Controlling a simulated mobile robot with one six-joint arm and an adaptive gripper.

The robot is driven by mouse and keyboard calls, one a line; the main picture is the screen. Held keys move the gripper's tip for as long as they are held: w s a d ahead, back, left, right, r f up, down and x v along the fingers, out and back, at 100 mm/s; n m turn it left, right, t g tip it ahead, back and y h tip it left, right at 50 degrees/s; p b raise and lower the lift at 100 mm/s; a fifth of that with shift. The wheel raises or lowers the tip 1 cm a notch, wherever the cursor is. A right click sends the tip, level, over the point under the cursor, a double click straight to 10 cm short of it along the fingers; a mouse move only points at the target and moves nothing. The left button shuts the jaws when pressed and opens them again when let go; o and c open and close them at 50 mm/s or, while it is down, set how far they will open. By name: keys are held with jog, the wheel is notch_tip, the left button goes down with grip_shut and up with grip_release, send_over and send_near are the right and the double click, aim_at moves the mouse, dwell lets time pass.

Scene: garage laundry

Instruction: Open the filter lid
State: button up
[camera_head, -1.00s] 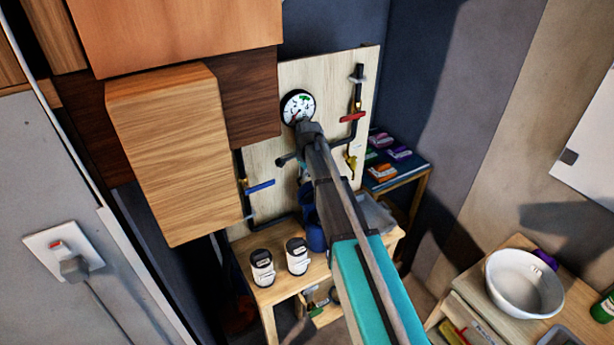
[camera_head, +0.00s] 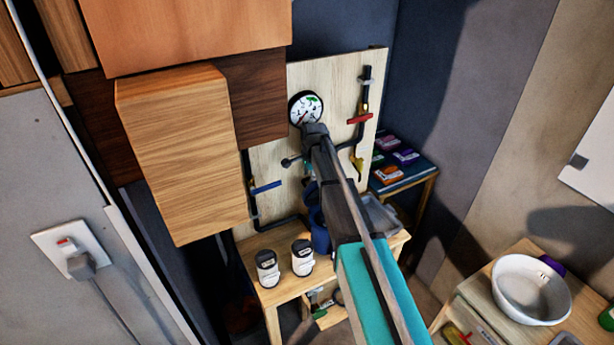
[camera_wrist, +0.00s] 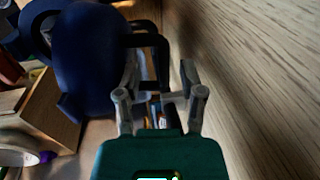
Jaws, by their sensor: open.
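The blue filter body (camera_head: 319,236) hangs low on the wooden panel (camera_head: 330,80), partly hidden behind my arm. A large dark blue rounded body, likely the filter, shows at the upper left of the wrist view (camera_wrist: 88,60). A black bent bar (camera_wrist: 150,42) runs beside it. My gripper (camera_wrist: 160,78) is open, with its two grey fingers apart. The black bar appears between or just beyond the fingers; contact cannot be told. The lid's edge and state are not clear. In the head view my arm hides the gripper.
A gauge (camera_head: 305,108), a red valve handle (camera_head: 360,118) and a blue valve handle (camera_head: 266,187) are on the panel. Two white jars (camera_head: 302,257) stand on the small table (camera_head: 256,246). Wooden cabinets (camera_head: 185,155) jut out at left. A white bowl (camera_head: 530,288) stands at right.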

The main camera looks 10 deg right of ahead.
notch_tip(320, 180, up, 16)
jog(key=p, duration=1.5)
jog(key=shift+p, duration=0.3)
dwell(0.9)
jog(key=shift+w, duration=0.1)
dwell(0.3)
jog(key=shift+r, duration=0.1)
dwell(0.4)
